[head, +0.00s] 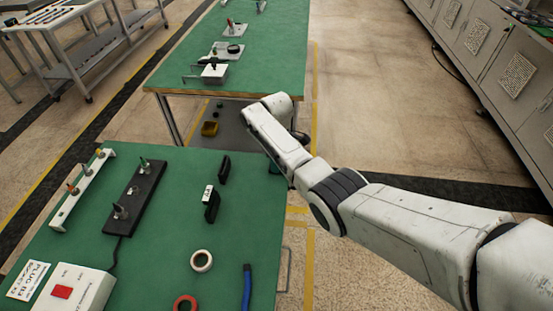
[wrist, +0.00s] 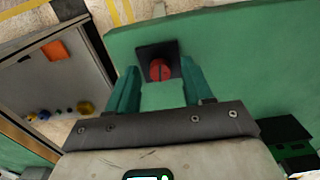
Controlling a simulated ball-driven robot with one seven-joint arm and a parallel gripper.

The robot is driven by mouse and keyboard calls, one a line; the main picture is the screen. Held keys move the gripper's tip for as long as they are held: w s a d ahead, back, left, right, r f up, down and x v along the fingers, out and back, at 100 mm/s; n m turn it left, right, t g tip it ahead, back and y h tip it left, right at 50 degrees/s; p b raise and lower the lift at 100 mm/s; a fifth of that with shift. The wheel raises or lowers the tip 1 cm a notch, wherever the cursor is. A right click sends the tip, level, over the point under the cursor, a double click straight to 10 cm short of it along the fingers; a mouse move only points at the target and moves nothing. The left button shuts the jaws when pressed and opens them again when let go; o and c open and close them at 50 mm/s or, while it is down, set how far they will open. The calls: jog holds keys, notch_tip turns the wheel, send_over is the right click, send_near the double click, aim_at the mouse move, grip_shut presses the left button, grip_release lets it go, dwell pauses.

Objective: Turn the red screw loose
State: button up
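The red screw (wrist: 160,70) shows in the wrist view as a round red head on a dark square plate (wrist: 144,52) on the green table. My gripper (wrist: 159,74) has its two teal fingers spread apart. One finger is on the left of the screw and one on the right, with a gap to the red head on each side, so it appears open and empty. I cannot tell how far the fingertips are above the plate. In the head view my arm reaches over the right far corner of the near green table (head: 245,240), and it hides the screw.
Two black blocks (head: 224,170) (head: 211,206) stand left of my arm. Another green table (head: 270,60) stands beyond a gap.

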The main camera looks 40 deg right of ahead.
notch_tip(320, 180, up, 11)
dwell(0.7)
jog(key=shift+f, duration=0.15)
